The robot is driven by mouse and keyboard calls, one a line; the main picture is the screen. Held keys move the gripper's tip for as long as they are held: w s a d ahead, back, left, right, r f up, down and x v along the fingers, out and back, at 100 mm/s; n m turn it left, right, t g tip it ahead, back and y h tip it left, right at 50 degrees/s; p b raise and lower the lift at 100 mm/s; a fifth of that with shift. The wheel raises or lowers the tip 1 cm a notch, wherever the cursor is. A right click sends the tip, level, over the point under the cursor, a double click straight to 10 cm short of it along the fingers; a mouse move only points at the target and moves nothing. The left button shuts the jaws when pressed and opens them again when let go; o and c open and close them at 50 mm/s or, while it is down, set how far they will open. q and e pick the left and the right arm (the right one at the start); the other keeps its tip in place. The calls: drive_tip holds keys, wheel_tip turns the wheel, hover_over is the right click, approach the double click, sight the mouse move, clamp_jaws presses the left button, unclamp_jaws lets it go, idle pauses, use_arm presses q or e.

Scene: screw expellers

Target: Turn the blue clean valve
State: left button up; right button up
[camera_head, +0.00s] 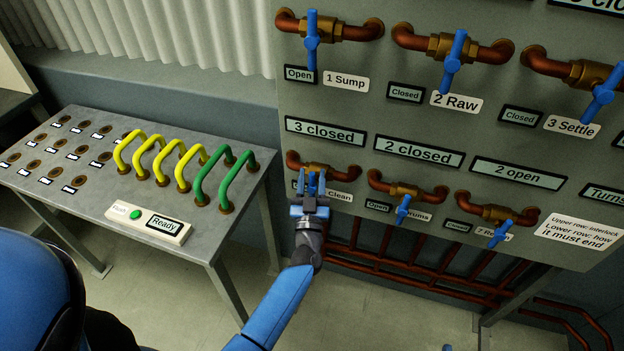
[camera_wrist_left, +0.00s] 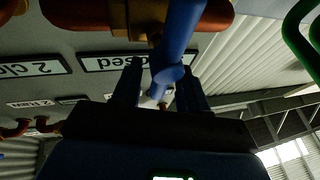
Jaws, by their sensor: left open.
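The clean valve (camera_head: 316,168) is the leftmost of the lower row on the grey panel, a brass body on a copper pipe. Its plate reads "Clean" and the display above it reads "3 closed". My left gripper (camera_head: 315,188) is right in front of it and hides much of the handle and its state tag. In the left wrist view the blue handle (camera_wrist_left: 183,38) reaches down toward the space between the open fingers of the left gripper (camera_wrist_left: 160,85). I cannot tell whether they touch it. My right gripper is not in view.
Lower-row neighbours to the right are the drums valve (camera_head: 403,190) and another blue-handled valve (camera_head: 495,216). Upper-row valves include sump (camera_head: 318,30) and raw (camera_head: 452,47). A metal table (camera_head: 95,212) at left carries yellow and green cables (camera_head: 228,172). Copper pipes (camera_head: 410,279) run below the panel.

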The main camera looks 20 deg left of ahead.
use_arm(q)
clamp_jaws()
drive_tip(key=shift+a+r+n+g+y+p, duration=0.2)
drive_tip(key=shift+n+g+y+p, duration=0.25)
drive_tip(key=shift+n+p, duration=0.6)
drive_tip(key=n+g+p, duration=0.1)
drive_tip(key=n+p, duration=0.2)
drive_tip(key=n, duration=0.1)
drive_tip(key=a+f+n+g+y+p, duration=0.1)
drive_tip(key=n+g+p, duration=0.1)
drive_tip(key=n+p, duration=0.2)
drive_tip(key=a+f+n+g+p, duration=0.1)
drive_tip(key=n+g+p, duration=0.1)
drive_tip(key=n+p, duration=0.2)
drive_tip(key=shift+a+y, duration=0.1)
drive_tip(key=shift+y, duration=0.15)
